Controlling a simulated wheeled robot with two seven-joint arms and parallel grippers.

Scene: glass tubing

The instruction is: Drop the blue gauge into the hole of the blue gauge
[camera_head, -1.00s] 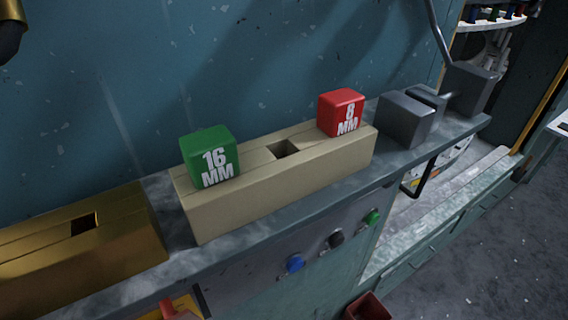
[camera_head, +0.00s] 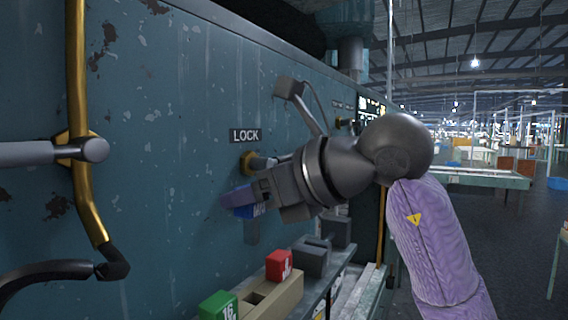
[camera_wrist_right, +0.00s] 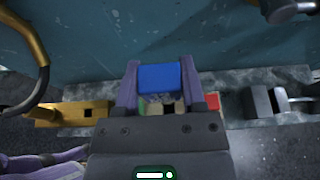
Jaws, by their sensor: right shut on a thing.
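The blue gauge (camera_head: 238,200) is a blue block with white lettering, held in the air in front of the machine wall. My right gripper (camera_head: 246,200) is shut on it. In the right wrist view the blue gauge (camera_wrist_right: 159,77) sits between the two purple fingers. The beige holder (camera_head: 285,298) is lower down on the shelf, with an empty square hole between a green gauge (camera_head: 218,306) and a red gauge (camera_head: 279,265). The blue gauge is above the holder and apart from it. In the wrist view the gripper hides most of the holder. My left gripper is not in view.
Dark grey blocks (camera_head: 312,258) stand beyond the red gauge. A LOCK label (camera_head: 245,135) and a knob are on the wall near my right gripper. A gold pipe (camera_head: 78,110) runs down the wall at left. A brass block (camera_wrist_right: 70,113) lies left in the wrist view.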

